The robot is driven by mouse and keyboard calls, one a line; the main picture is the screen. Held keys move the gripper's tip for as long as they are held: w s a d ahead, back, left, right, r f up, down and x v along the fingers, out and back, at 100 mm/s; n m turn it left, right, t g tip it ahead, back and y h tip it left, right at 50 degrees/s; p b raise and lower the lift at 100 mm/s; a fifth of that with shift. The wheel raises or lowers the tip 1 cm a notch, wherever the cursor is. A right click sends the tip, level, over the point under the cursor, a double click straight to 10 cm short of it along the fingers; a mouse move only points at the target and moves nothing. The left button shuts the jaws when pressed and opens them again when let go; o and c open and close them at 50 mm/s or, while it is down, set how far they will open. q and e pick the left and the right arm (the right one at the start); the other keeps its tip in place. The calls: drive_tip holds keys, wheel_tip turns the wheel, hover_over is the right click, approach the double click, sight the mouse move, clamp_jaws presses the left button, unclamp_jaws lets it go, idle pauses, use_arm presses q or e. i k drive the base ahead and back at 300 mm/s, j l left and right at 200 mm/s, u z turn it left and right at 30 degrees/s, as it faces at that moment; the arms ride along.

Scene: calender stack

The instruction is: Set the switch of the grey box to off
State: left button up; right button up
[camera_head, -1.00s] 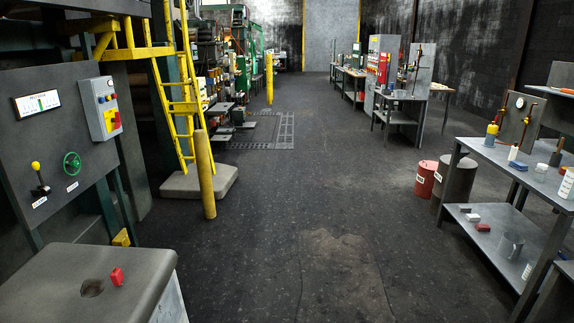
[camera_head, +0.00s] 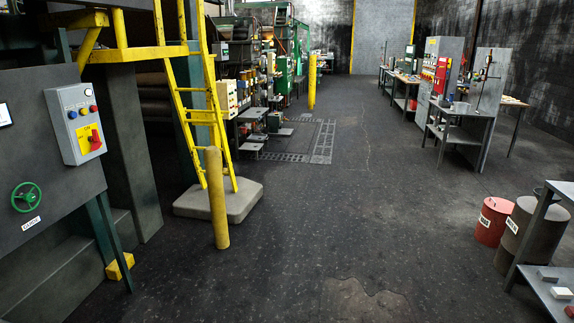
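The grey box (camera_head: 66,106) is mounted on the dark panel at the left of the head view. It has small buttons and lights in its upper part. Below them is a yellow plate (camera_head: 83,144) with a red switch (camera_head: 95,140). The switch handle looks roughly upright and slightly tilted; its labels are too small to read. Neither of my grippers shows in the view.
A green handwheel (camera_head: 26,197) is on the panel below the box. Red bin (camera_head: 494,220) stands at right. The middle floor is clear.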

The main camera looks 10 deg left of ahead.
sight(96, 145)
drive_tip(key=i+u, duration=0.1)
drive_tip(key=i, duration=0.9)
drive_tip(key=i+l+u, duration=0.15)
drive_tip(key=i, duration=0.85)
